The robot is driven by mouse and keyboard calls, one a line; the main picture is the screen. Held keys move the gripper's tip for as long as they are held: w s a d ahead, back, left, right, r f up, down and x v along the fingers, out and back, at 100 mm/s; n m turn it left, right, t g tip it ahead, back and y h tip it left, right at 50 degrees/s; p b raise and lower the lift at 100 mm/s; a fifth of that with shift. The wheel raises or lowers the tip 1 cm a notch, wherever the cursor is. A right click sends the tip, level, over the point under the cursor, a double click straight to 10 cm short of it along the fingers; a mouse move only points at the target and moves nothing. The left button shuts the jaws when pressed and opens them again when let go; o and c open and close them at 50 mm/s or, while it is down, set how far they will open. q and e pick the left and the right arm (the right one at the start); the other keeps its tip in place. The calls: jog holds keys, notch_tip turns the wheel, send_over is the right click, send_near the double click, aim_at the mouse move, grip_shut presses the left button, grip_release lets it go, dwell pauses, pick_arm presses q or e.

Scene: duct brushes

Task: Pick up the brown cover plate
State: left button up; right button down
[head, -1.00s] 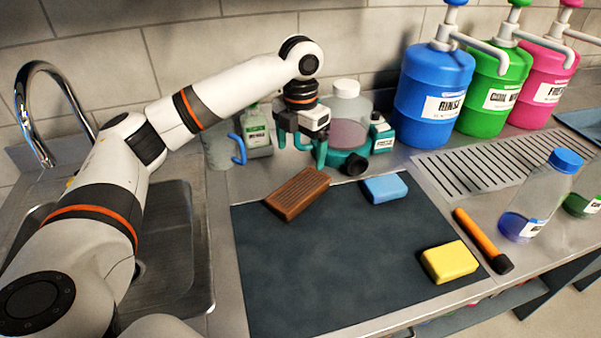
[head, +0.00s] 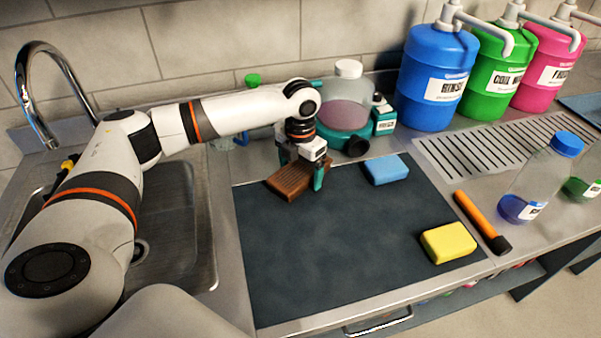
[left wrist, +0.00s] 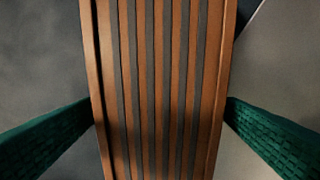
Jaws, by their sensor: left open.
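The brown cover plate (head: 292,184), with dark lengthwise slots, lies at the back edge of the dark mat (head: 340,240). My left gripper (head: 302,178) is over the plate, pointing down, with its green fingers apart on either side of it. In the left wrist view the plate (left wrist: 160,90) fills the middle, and the open fingers (left wrist: 160,128) stand at its left and right with small or unclear gaps. My gripper hides part of the plate in the head view. My right gripper is not in view.
A blue sponge (head: 386,169) lies right of the plate, and a yellow sponge (head: 448,243) is at the mat's front right. A round teal-based container (head: 345,110) stands behind. The sink (head: 175,240) is at left. The mat's middle is clear.

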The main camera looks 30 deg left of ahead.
pick_arm(q)
jog(key=c, duration=1.2)
